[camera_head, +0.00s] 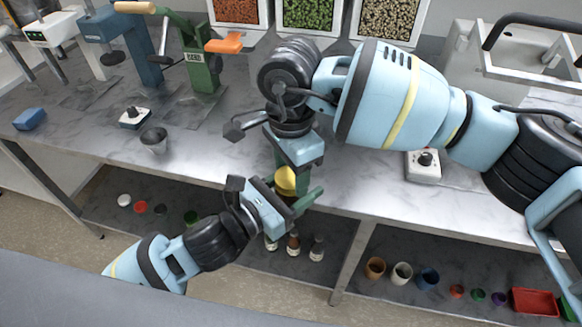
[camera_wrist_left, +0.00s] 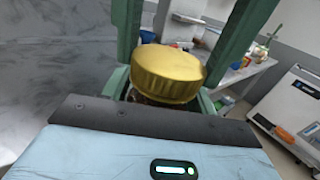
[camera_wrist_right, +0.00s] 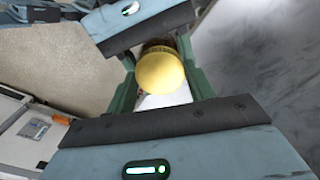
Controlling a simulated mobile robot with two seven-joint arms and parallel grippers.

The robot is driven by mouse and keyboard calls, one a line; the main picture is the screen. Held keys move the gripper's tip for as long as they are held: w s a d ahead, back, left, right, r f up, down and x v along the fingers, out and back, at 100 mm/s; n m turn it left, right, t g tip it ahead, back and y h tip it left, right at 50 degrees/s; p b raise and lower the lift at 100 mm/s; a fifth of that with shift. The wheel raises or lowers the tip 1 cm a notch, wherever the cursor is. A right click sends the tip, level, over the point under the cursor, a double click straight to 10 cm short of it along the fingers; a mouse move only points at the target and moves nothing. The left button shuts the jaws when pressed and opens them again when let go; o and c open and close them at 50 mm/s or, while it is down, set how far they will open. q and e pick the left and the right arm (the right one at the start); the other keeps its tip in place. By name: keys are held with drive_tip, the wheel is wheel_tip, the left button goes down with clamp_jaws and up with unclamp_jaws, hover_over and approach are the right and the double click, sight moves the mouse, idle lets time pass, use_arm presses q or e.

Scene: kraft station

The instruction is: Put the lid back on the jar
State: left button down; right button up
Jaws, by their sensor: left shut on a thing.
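The lid is a round gold-yellow cap (camera_head: 285,180), between my two grippers in the head view. In the left wrist view the lid (camera_wrist_left: 167,74) sits over a brownish part of the jar (camera_wrist_left: 150,98); whether it is fully seated is hidden. My left gripper (camera_head: 298,203) is shut on the jar, with its green fingers either side. My right gripper (camera_head: 283,165) points down from above. In the right wrist view its fingers stand on both sides of the lid (camera_wrist_right: 162,71); whether they press on it is unclear. Most of the jar is hidden.
Both grippers are at the marble bench's front edge (camera_head: 180,160), above a lower shelf with several small bottles (camera_head: 293,245) and cups (camera_head: 401,273). A grey cup (camera_head: 154,140) and a white dial box (camera_head: 424,167) stand on the bench. Hand presses (camera_head: 200,70) stand behind.

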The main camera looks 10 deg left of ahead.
drive_tip(key=c, duration=0.4)
drive_tip(key=o, duration=1.2)
drive_tip(key=shift+c, duration=0.2)
drive_tip(key=shift+r, duration=0.1)
wheel_tip(320, 180, up, 12)
